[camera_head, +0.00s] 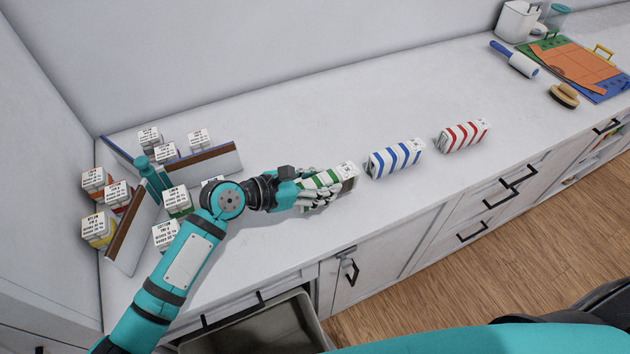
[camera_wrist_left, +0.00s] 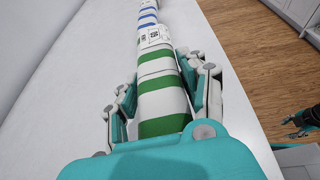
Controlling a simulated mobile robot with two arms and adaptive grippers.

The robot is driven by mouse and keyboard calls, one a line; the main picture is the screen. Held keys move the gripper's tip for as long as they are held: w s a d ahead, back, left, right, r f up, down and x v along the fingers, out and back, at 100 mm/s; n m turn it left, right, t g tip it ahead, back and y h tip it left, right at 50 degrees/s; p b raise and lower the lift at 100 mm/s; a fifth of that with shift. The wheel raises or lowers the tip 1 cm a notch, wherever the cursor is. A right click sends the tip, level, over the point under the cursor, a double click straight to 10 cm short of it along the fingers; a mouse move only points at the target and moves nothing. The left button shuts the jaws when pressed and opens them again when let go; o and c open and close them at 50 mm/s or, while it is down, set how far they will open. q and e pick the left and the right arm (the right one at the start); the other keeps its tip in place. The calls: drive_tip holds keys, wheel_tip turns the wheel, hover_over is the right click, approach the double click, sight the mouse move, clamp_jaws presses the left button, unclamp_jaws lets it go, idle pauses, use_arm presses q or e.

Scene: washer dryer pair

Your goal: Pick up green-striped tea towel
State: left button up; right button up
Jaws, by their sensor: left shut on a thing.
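The green-striped tea towel (camera_head: 333,176) is a rolled white bundle with green stripes and a printed label at its far end. It lies on or just above the white counter; I cannot tell which. My left gripper (camera_head: 318,194) is shut on it, with fingers along both long sides. In the left wrist view the towel (camera_wrist_left: 160,95) runs lengthwise between the fingers of my left gripper (camera_wrist_left: 165,90). A blue-striped towel (camera_head: 397,158) and a red-striped towel (camera_head: 463,135) lie in a row to the right. My right gripper (camera_wrist_left: 300,122) shows small and blurred at the right of the left wrist view.
A lint roller (camera_head: 514,59), a brush (camera_head: 564,95) and coloured boards (camera_head: 575,65) lie at the far right. The counter (camera_head: 330,110) behind the towels is clear.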

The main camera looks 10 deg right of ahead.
use_arm(q)
drive_tip(key=s+d, duration=0.2)
drive_tip(key=s, duration=0.4)
drive_tip(key=s+d+r, duration=0.1)
drive_tip(key=s+d, duration=0.2)
drive_tip(key=s, duration=0.4)
drive_tip(key=shift+d+r+b, duration=0.15)
drive_tip(key=shift+r+b, duration=0.1)
drive_tip(key=shift+b, duration=0.05)
